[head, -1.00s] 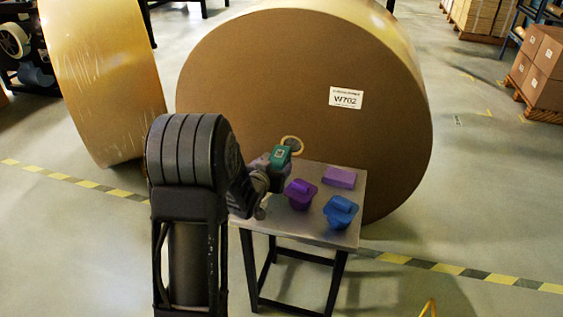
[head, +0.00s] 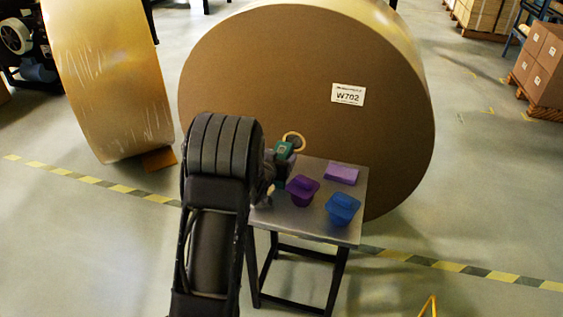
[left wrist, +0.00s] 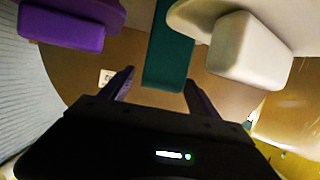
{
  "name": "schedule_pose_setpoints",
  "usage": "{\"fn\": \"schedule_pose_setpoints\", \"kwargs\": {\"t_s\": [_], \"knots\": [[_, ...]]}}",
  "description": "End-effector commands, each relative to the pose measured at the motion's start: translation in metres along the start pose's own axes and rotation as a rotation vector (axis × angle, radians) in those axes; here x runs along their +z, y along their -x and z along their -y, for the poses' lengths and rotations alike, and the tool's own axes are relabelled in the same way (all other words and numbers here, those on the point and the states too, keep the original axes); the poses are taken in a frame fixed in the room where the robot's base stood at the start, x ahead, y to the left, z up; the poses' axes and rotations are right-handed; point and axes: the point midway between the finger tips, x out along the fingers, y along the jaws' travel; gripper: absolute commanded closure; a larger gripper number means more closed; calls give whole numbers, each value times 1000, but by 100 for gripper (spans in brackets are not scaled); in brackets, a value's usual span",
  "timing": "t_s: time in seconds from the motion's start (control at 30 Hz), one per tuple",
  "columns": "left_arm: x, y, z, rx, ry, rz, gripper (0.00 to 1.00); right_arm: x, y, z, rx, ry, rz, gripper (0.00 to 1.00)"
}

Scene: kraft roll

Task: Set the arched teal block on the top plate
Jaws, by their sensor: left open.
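The teal block (head: 284,150) shows at the far left of the small metal table (head: 327,232), beside my left gripper (head: 271,165). In the left wrist view the teal block (left wrist: 168,48) reaches down between the two open fingers of my left gripper (left wrist: 158,78); I cannot tell whether they touch it. Its arch is not clear, and what it rests on is hidden. A cream piece (left wrist: 248,52) is right of it there. I cannot pick out a separate top plate. My right gripper is not in view.
On the table stand a purple hat-shaped piece (head: 302,191), a blue one (head: 342,209) and a flat purple block (head: 341,174). A cream ring (head: 295,138) shows behind the teal block. The huge kraft roll (head: 250,80) stands close behind the table.

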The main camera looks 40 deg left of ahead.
Motion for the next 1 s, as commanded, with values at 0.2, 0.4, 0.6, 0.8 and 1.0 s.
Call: {"fn": "schedule_pose_setpoints", "kwargs": {"t_s": [0.2,0.4,0.6,0.8,1.0], "knots": [[-1,-29,0,0,-2,0,29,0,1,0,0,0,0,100],[-1,-32,0,0,1,0,29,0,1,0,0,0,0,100],[-1,-32,0,0,0,0,29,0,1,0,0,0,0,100],[-1,-32,0,0,0,0,29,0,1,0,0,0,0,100],[-1,-31,0,0,0,0,42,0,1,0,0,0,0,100]]}}
